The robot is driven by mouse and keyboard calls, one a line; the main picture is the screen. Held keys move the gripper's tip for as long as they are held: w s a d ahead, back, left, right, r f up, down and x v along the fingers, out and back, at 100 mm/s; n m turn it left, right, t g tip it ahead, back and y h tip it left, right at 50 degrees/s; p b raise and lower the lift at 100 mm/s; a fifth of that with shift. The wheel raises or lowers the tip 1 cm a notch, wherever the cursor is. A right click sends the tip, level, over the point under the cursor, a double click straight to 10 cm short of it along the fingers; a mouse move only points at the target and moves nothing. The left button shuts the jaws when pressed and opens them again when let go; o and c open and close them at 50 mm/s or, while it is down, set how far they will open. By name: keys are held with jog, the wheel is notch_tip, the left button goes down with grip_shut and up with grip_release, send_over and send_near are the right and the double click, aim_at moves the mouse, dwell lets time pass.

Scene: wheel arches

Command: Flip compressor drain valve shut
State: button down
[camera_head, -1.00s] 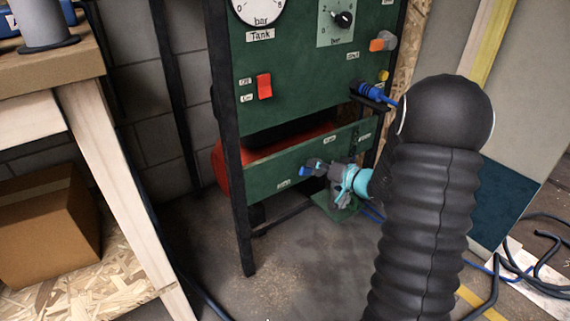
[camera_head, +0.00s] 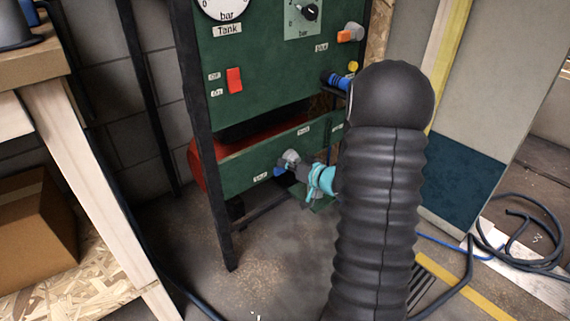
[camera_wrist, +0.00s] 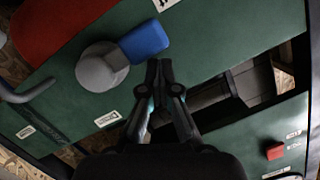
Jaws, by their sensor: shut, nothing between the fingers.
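The drain valve has a grey round body (camera_head: 291,156) and a blue lever (camera_head: 280,171). It sits on the lower green panel (camera_head: 235,171). In the head view the lever points to the lower left, towards a small label (camera_head: 261,177). In the wrist view the grey body (camera_wrist: 101,68) is left of centre, and the blue lever (camera_wrist: 144,42) points to the upper right, towards a white label at the top edge. My gripper (camera_wrist: 159,66) is shut and empty. Its tips are close beside the lever; whether they touch cannot be told. My arm hides part of the panel.
A red switch (camera_head: 234,80), an orange-handled valve (camera_head: 350,33) and a blue fitting (camera_head: 340,80) are on the upper panel. A dark frame leg (camera_head: 215,190) stands at left. A wooden bench (camera_head: 85,170) is further left. Hoses (camera_head: 515,235) lie on the floor at right.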

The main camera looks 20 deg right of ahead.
jog(key=shift+a+f, duration=0.2)
jog(key=shift+f, duration=0.1)
jog(key=s+d+r, duration=0.2)
jog(key=s+r, duration=0.5)
jog(key=s, duration=0.2)
jog(key=shift+s+d, duration=0.2)
jog(key=shift+d, duration=0.2)
dwell(0.3)
